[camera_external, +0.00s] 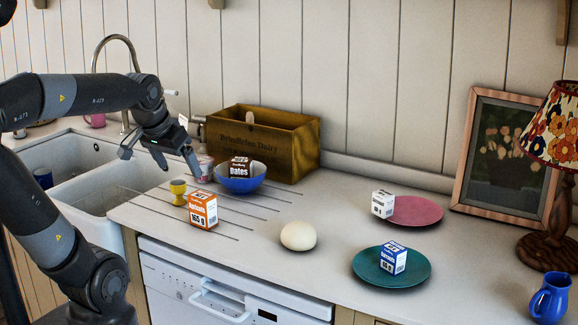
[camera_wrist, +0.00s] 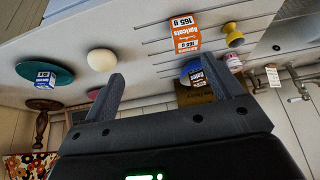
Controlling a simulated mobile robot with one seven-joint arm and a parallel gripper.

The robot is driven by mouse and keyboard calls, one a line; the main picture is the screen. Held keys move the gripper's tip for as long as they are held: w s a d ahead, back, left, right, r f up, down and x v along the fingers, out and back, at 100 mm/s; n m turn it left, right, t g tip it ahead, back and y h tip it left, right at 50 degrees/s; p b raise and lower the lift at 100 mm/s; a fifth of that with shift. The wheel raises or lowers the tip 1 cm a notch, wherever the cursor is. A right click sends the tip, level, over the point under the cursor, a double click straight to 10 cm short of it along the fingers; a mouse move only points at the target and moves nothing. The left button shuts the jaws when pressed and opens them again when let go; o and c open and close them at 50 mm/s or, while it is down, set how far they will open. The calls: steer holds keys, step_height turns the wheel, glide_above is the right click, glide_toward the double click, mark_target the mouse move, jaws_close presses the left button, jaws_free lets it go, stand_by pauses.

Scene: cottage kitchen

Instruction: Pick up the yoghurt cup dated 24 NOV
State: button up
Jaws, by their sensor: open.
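A small white and pink cup (camera_external: 205,166), which looks like a yoghurt cup, stands on the counter left of the blue bowl (camera_external: 240,183). It also shows in the wrist view (camera_wrist: 233,59), near the egg cup. Its date is too small to read. My gripper (camera_external: 160,163) is open and empty above the sink side of the counter. One finger overlaps the cup's left edge in the external view; I cannot tell how far apart they are. In the wrist view my gripper (camera_wrist: 157,75) has its fingers wide apart, with nothing between them.
A yellow egg cup (camera_external: 178,192) and an orange apricots box (camera_external: 203,210) stand in front. A dates box (camera_external: 240,167) sits in the bowl, before a wooden crate (camera_external: 295,150). An egg (camera_external: 298,236), pink plate (camera_external: 420,211) and teal plate (camera_external: 365,268) lie right. The sink (camera_external: 95,205) is left.

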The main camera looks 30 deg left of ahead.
steer(key=w+a+r, duration=0.1)
steer(key=w+a, duration=0.4)
steer(key=w, duration=0.6)
glide_toward(203, 160)
steer(key=f, duration=0.1)
steer(key=shift+n+g, duration=0.4)
steer(key=shift+g, duration=0.1)
steer(key=x, duration=0.5)
steer(key=w+x, duration=0.1)
steer(key=x, duration=0.5)
steer(key=shift+w, duration=0.15)
steer(key=shift+r, duration=0.1)
steer(key=c, duration=1.1)
steer(key=shift+c, duration=0.2)
